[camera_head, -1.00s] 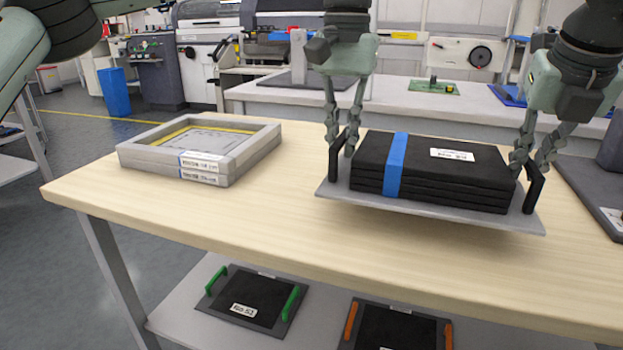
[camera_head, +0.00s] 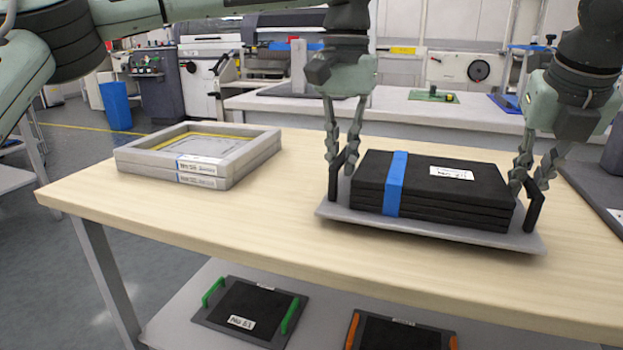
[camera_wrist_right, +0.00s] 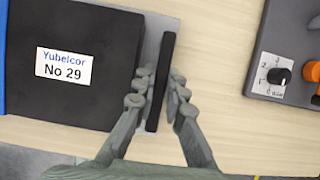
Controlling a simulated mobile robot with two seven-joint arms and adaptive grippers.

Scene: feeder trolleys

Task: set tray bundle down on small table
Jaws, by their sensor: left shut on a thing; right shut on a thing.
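The tray bundle (camera_head: 450,197) is a stack of black slabs with a blue band and a white label, lying on a grey carrier plate (camera_head: 430,230) with a dark upright handle at each end. It is over the light wood table (camera_head: 250,220); I cannot tell whether the plate touches the top. My left gripper (camera_head: 343,170) is shut on the left handle. My right gripper (camera_head: 528,190) is shut on the right handle. In the right wrist view the fingers (camera_wrist_right: 160,97) close around the dark handle bar, beside the slab labelled "No 29".
Stacked grey frames (camera_head: 195,155) with labels sit on the table's left part, with bare wood between them and the bundle. A dark grey device with knobs (camera_wrist_right: 290,60) is to the right. Plates with green handles (camera_head: 245,310) and orange handles (camera_head: 400,333) lie on the lower shelf.

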